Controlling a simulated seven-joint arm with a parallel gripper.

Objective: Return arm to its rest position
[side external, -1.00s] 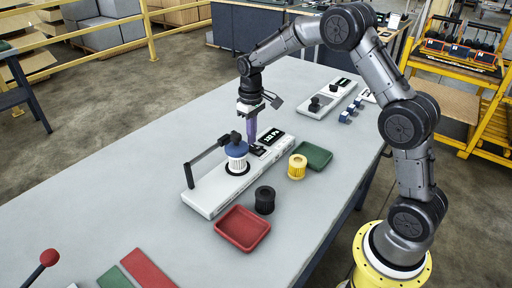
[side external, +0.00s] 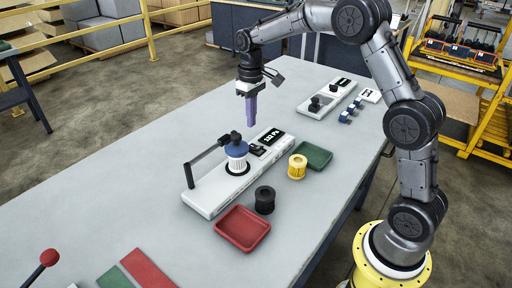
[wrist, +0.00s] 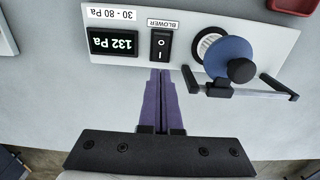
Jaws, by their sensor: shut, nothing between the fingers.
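My gripper (side external: 251,124) is shut and empty, its purple fingers pointing down, raised above the table behind the white test fixture (side external: 205,204). In the wrist view the closed fingertips (wrist: 161,72) appear just below the black blower switch (wrist: 160,45). My gripper touches none of these.
A yellow filter (side external: 297,167), a black filter (side external: 264,200), a red tray (side external: 242,229) and a green tray (side external: 314,155) lie in front of the fixture. A second white fixture (side external: 326,99) and small blue blocks (side external: 350,110) stand farther back. The left tabletop is mostly clear.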

